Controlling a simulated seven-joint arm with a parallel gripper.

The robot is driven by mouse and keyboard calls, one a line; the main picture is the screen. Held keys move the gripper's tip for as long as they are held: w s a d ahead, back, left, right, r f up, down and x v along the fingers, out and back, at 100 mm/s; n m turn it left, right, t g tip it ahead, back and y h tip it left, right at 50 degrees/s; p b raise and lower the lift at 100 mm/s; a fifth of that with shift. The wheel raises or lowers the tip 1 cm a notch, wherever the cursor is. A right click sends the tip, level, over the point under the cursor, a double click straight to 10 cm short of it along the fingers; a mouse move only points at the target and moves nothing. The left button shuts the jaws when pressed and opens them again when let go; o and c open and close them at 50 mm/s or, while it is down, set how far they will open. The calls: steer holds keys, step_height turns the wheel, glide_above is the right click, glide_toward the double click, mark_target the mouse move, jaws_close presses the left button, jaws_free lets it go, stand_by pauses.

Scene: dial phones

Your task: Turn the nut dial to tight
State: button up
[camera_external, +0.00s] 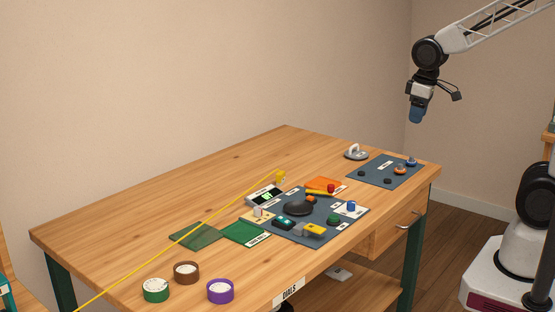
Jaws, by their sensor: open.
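My gripper (416,116) hangs high above the far right end of the table, pointing down. It is open, with nothing seen in it, and well apart from everything on the table. I cannot tell which thing is the nut dial, and no "tight" mark is readable. Below my gripper lies a dark blue-grey panel (378,176) with an orange knob (400,170), a blue knob (411,161) and small black pieces. A second dark panel (347,222) at mid-table carries a black round piece (298,208), a green knob (334,219) and other small parts.
Green (156,290), brown (186,272) and purple (220,291) round pieces stand at the front left. A yellow line (180,242) runs from a yellow block (280,177) past the front left. Green mats (197,237) lie mid-table. The table's back left is clear.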

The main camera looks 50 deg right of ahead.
steer(key=w+a+f+n, duration=0.3)
steer(key=w+a+f, duration=0.5)
steer(key=n+g, duration=0.2)
glide_above(352, 202)
step_height(352, 202, down, 9)
steer(key=shift+s, duration=0.1)
steer(key=shift+f, duration=0.1)
steer(key=shift+f, duration=3.8)
steer(key=c, duration=0.9)
